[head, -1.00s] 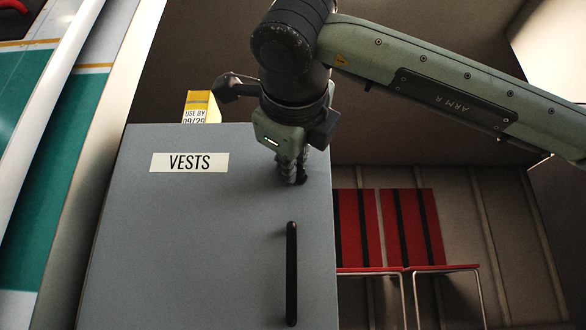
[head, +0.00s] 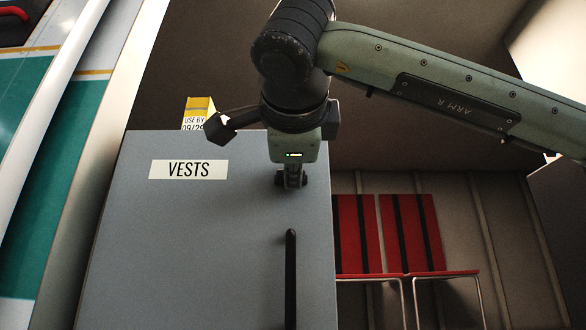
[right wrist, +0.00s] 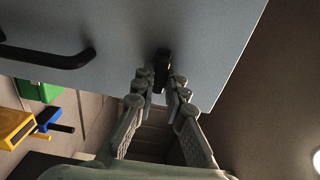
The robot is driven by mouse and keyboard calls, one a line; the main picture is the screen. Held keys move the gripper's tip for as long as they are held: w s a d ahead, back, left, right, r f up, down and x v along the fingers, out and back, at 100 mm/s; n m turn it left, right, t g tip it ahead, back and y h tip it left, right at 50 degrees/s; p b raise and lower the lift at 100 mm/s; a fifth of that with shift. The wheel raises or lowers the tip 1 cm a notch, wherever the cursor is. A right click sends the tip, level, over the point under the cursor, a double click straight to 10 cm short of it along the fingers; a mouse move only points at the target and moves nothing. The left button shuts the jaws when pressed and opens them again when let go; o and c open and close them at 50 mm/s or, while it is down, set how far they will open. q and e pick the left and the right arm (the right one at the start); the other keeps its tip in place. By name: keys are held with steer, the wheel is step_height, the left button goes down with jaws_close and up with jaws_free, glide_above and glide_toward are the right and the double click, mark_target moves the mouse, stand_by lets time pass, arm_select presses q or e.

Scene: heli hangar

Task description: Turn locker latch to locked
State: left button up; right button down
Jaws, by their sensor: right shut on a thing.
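The grey locker (head: 215,255) stands in the middle of the head view, with a VESTS label on its door. Its latch is a small dark piece near the door's upper right; in the right wrist view the latch (right wrist: 162,62) sits between my fingertips. My right gripper (head: 291,180) reaches the door above the long handle and largely covers the latch in the head view. In the right wrist view the right gripper (right wrist: 160,88) is closed on the latch. How far the latch is turned is hard to tell. My left gripper is not in view.
A black bar handle (head: 291,280) stands out below the latch; it also shows in the right wrist view (right wrist: 50,57). A yellow box (head: 199,110) sits on the locker. Red chairs (head: 408,235) stand to the right. A white and teal helicopter body (head: 60,150) is at left.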

stand_by(0.3)
steer(key=c, duration=1.6)
jaws_free()
steer(key=shift+o, duration=0.2)
steer(key=s, duration=1.2)
